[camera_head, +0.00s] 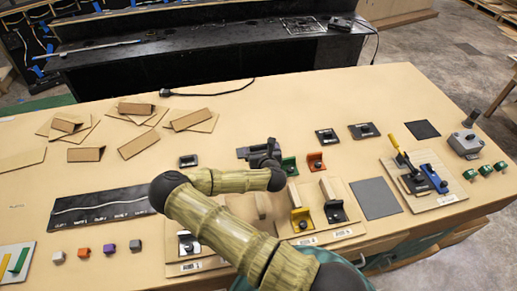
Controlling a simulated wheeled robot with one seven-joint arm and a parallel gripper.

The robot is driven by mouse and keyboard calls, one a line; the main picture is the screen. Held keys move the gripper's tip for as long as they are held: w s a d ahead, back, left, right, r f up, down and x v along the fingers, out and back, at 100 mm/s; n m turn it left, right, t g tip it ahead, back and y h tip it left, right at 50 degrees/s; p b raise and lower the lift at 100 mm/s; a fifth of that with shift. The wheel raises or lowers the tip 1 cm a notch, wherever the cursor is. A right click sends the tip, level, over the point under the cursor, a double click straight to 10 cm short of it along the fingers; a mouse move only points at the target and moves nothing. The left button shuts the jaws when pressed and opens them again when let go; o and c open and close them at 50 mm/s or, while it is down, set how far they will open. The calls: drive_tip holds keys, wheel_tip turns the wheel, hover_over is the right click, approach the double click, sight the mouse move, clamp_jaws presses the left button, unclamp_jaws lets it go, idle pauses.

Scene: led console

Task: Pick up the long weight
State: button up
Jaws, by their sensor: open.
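My gripper (264,155) is the dark shape at the end of my bamboo-patterned arm, above the middle of the table. It is open, with nothing visible in it, though its fingers are small and hard to make out. I cannot tell for sure which thing is the long weight. Two long pale blocks, a left one (294,194) and a right one (327,189), stand in a yellow holder (301,220) and a black holder (335,212) on a wooden board (314,234). They are below and right of my gripper, apart from it. My arm hides part of the table left of them.
A green bracket (289,166) and an orange bracket (316,162) stand close right of my gripper. A board with yellow and blue levers (440,200) and a grey box (465,144) lie right. Cardboard pieces (142,144) and small cubes (109,249) lie left.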

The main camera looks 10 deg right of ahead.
sight(258, 145)
drive_tip(key=shift+w+f+p, duration=0.15)
drive_tip(key=shift+w+p, duration=0.5)
drive_tip(key=shift+w, duration=0.05)
drive_tip(key=shift+f+p+x, duration=0.2)
drive_tip(key=shift+p+x, duration=0.6)
drive_tip(key=shift+x, duration=1.05)
drive_tip(key=shift+r, duration=0.1)
drive_tip(key=c, duration=1.4)
